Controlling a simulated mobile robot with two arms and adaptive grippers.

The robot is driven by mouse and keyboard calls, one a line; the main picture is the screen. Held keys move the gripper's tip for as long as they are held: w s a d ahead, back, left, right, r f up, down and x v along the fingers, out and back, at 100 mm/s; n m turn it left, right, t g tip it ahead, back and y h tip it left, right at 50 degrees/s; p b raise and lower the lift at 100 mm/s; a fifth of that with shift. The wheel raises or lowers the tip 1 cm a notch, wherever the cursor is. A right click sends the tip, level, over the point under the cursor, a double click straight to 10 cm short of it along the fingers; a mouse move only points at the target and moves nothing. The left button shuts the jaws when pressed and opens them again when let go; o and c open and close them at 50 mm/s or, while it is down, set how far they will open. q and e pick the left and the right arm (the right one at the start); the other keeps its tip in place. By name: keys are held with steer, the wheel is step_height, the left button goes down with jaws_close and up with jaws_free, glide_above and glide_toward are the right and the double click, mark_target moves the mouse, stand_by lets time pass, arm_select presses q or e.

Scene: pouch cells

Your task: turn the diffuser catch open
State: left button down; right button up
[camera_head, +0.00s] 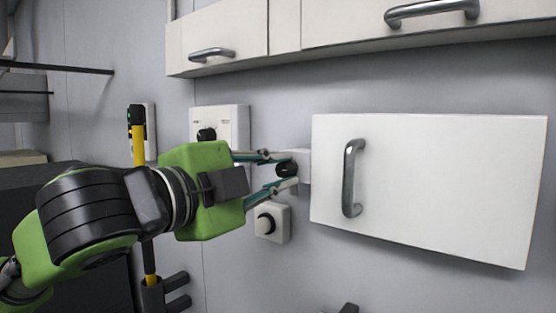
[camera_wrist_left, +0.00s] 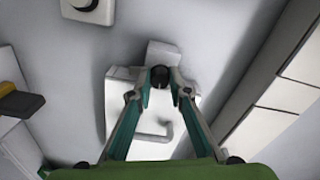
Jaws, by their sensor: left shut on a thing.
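The diffuser catch appears to be a black round knob (camera_head: 287,169) on a small white block (camera_head: 304,163), at the left edge of a white panel (camera_head: 440,185) with a grey bar handle (camera_head: 352,178). My left gripper (camera_head: 287,170) reaches it from the left, with its teal fingers above and below the knob, shut on it. In the left wrist view the knob (camera_wrist_left: 160,76) sits between the fingertips of my left gripper (camera_wrist_left: 161,84). The catch's turn angle cannot be told. My right gripper is not in view.
A white wall box with a black knob (camera_head: 207,135) is behind my left gripper. A smaller box with a round knob (camera_head: 265,224) is just below it. White cupboards (camera_head: 232,35) hang above. A yellow and black pole (camera_head: 138,140) stands at the left.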

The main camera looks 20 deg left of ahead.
arm_select(q)
steer(key=shift+m+p, duration=0.4)
steer(key=shift+m, duration=0.4)
steer(key=c, duration=1.9)
jaws_free()
